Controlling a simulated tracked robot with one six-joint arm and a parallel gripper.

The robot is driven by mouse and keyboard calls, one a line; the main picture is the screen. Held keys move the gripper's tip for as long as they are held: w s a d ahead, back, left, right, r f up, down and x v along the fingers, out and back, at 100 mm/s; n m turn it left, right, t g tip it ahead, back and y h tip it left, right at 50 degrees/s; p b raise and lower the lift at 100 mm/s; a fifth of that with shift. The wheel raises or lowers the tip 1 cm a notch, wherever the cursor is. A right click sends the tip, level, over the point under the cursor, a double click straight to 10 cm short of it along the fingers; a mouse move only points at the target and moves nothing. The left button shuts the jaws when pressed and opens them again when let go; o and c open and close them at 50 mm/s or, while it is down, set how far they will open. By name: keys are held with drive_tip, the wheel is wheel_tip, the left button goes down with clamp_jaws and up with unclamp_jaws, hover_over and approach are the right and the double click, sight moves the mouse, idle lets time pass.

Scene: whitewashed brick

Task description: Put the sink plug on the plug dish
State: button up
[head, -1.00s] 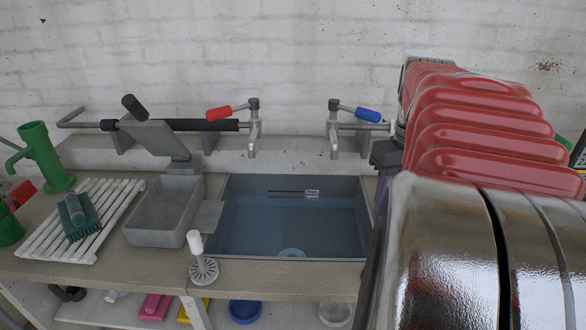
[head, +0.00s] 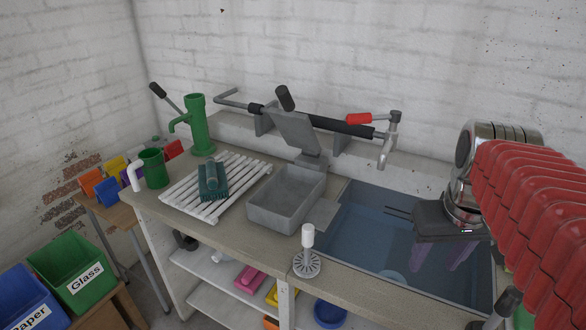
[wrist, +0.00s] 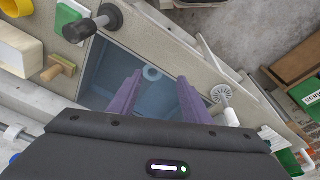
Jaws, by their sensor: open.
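The wrist view shows the handle (wrist: 232,117) and disc (wrist: 222,93) right of my fingers. A pale ring (wrist: 152,73) lies at the bottom of the blue sink (head: 362,225). My gripper (head: 438,260), with purple fingers, is open and empty over the sink, right of the handle.
A white slatted rack (head: 235,178) holds a green brush (head: 212,181). A red-handled tap (head: 385,145) overhangs the sink's back. A blue bowl (head: 329,313) sits on the shelf below.

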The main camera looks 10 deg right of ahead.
drive_tip(key=s+a+f+n+t+y, duration=0.1)
drive_tip(key=a+f+n+t, duration=0.1)
drive_tip(key=a, duration=1.3)
wheel_tip(320, 180, down, 2)
drive_tip(key=shift+a+f+t, duration=0.1)
drive_tip(key=shift+a+t, duration=0.2)
drive_tip(key=shift+t, duration=0.4)
drive_tip(key=shift+s, duration=0.1)
